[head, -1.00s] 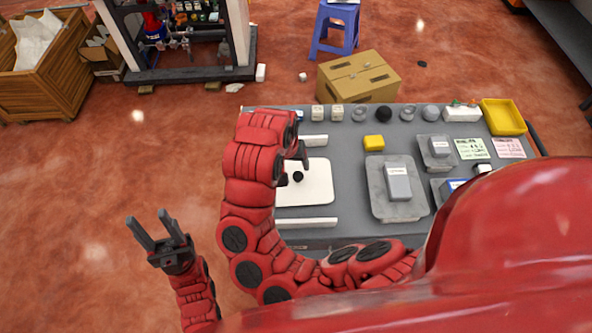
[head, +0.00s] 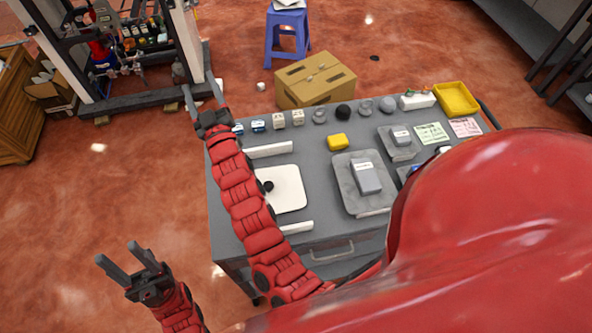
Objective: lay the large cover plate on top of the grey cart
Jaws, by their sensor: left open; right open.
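The grey cart (head: 318,174) stands in the middle with several things on its top. A white square plate (head: 288,188) with a black knob lies flat on its left part. A larger grey plate (head: 349,193) with a labelled grey block on it lies right of centre. I cannot tell which of these is the large cover plate. My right gripper (head: 203,94) is open and empty near the cart's far left corner; its arm crosses the cart's left side and hides part of the white plate's surroundings. My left gripper (head: 115,252) is open and empty over the floor left of the cart.
White bars (head: 270,150) lie near the white plate. A yellow block (head: 338,141), a smaller grey plate (head: 397,151) and a yellow tray (head: 455,99) are also on the cart. A cardboard box (head: 316,80) and blue stool (head: 287,38) stand behind. My red body hides the cart's near right.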

